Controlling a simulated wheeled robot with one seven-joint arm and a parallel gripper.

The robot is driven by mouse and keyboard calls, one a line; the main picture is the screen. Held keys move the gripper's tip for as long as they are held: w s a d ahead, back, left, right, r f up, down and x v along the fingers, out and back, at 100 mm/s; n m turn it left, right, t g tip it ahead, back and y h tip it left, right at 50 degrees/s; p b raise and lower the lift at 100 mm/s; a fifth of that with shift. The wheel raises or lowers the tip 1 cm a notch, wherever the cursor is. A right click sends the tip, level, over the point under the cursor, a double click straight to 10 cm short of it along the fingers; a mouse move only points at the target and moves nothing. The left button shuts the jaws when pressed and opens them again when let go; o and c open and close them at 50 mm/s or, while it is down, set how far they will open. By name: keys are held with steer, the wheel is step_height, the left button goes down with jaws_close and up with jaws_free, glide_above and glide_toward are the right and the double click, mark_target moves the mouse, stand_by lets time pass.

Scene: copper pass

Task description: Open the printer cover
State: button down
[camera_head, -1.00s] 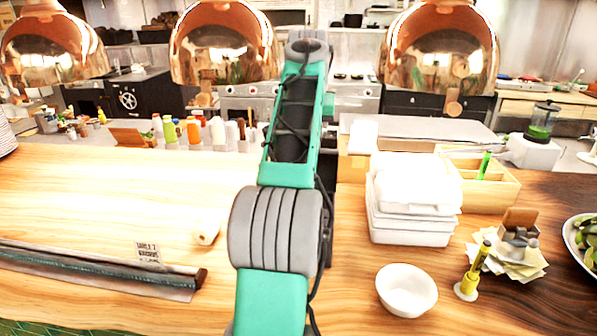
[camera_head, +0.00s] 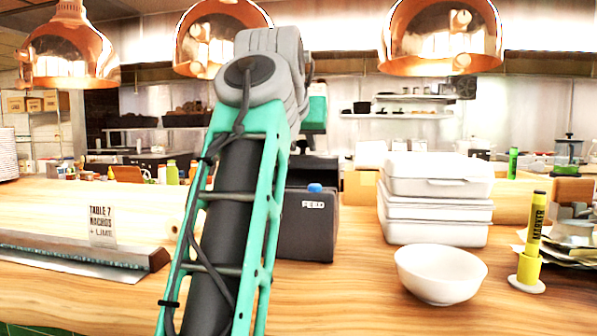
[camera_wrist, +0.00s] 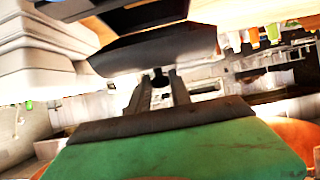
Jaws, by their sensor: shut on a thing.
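The printer (camera_head: 307,222) is a black box with a FEED label and a blue button on its front top edge. It stands on the wooden counter, partly hidden by my arm. A dark panel (camera_head: 312,168), apparently its cover, shows above and behind the button; how far it is raised I cannot tell. In the wrist view a black panel (camera_wrist: 155,50), apparently the same cover, lies right at the fingertips. My gripper (camera_wrist: 159,80) is shut on its edge there. In the head view my arm hides the fingers.
Stacked white boxes (camera_head: 438,205) stand right of the printer, with a white bowl (camera_head: 440,272) in front. A yellow marker (camera_head: 534,230) stands farther right. A ticket rail with a card (camera_head: 102,226) lies left. Copper lamps (camera_head: 440,38) hang above.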

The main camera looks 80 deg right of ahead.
mark_target(305, 165)
steer(key=shift+a+f+b, duration=0.5)
steer(key=shift+a+f, duration=0.05)
steer(key=shift+f, duration=0.2)
steer(key=shift+a+f+b, duration=0.35)
steer(key=shift+a, duration=0.05)
steer(key=c, duration=1.2)
jaws_free()
steer(key=shift+r, duration=0.1)
